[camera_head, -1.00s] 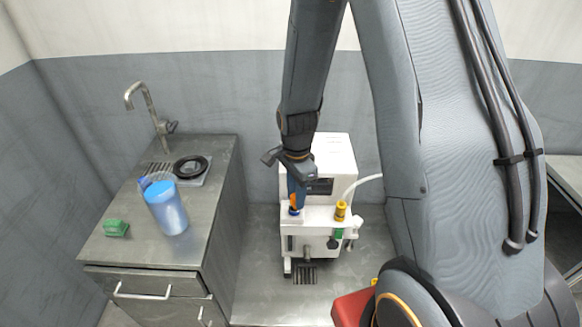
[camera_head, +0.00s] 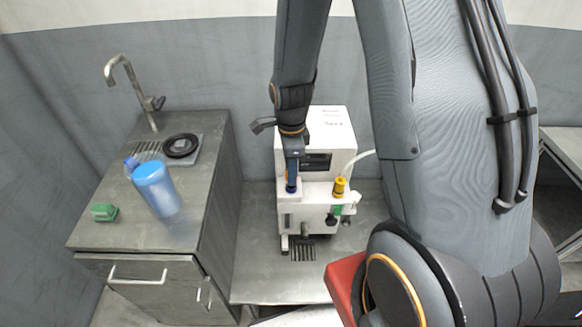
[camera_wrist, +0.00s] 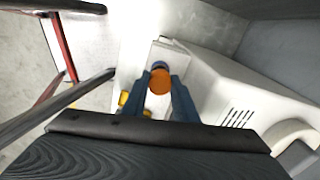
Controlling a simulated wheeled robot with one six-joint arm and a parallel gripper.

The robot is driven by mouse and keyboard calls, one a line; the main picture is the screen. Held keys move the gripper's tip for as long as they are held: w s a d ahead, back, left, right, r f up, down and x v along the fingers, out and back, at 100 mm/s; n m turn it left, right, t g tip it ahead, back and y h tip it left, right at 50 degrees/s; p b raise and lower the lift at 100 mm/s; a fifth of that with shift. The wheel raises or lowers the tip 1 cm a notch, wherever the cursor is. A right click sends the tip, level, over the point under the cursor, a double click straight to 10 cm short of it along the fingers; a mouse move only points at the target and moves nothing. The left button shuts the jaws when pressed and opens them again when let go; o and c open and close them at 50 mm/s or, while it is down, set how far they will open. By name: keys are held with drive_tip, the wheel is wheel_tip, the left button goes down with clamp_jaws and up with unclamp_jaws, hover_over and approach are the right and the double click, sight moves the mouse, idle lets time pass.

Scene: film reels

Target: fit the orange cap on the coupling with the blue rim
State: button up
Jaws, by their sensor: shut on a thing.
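My gripper (camera_head: 291,182) points down at the left front of a white machine (camera_head: 328,130). In the wrist view, the two blue fingers of my gripper (camera_wrist: 158,88) are shut on the orange cap (camera_wrist: 159,80). The blue rim of the coupling (camera_wrist: 159,65) shows just beyond the cap and is partly covered by it. I cannot tell whether the cap is seated on the coupling.
A yellow fitting (camera_head: 339,187) stands to the right on the same machine, with a white hose behind it. On the left, a metal counter (camera_head: 120,230) with a tap (camera_head: 128,80) holds a blue jug (camera_head: 156,188), a black ring (camera_head: 181,146) and a green block (camera_head: 104,212).

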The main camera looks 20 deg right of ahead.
drive_tip(key=shift+f+b, duration=0.35)
drive_tip(key=shift+f, duration=0.35)
drive_tip(key=shift+f, duration=0.55)
idle(1.5)
drive_tip(key=o, duration=0.8)
drive_tip(key=shift+c, duration=0.2)
drive_tip(key=shift+r+p, duration=4.4)
drive_tip(key=shift+r, duration=1.15)
